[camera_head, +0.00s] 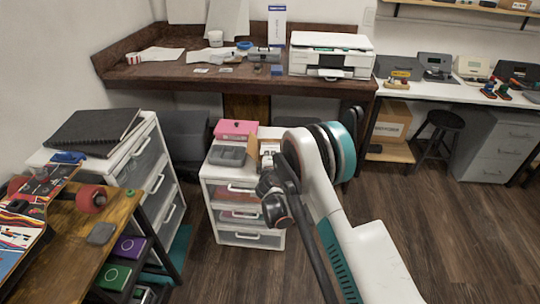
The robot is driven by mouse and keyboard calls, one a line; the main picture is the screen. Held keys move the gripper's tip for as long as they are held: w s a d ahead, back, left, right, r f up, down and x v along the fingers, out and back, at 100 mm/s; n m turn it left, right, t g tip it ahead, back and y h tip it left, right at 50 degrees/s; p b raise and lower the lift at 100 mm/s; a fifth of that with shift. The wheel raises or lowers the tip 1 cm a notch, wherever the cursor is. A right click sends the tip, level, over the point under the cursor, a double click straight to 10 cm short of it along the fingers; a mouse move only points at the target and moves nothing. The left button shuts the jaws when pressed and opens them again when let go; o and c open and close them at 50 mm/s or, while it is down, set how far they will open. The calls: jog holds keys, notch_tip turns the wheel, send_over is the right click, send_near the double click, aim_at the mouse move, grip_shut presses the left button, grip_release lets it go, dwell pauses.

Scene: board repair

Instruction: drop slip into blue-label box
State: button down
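A tall white box with a blue label (277,25) stands upright at the back of the brown desk, left of the printer. Small pale slips of paper (201,70) lie flat on the desk's front part; I cannot tell which is the task's slip. My arm reaches in from the lower right, and its dark end with my gripper (268,192) is in front of the white drawer unit, below and well apart from the desk. The fingers are too small and dark to tell open from shut, and I see no paper at them.
The desk (150,74) also bears a white printer (331,56), larger papers and a cup. A white drawer unit (215,173) carries a pink box (236,129) and a small open carton. A skateboard workbench (118,214) stands left. Wooden floor is free at right.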

dwell(0.4)
jog(key=c, duration=1.7)
grip_release()
jog(key=v, duration=0.7)
jog(key=shift+s+r, duration=0.1)
jog(key=shift+s, duration=0.15)
jog(key=shift+r, duration=0.1)
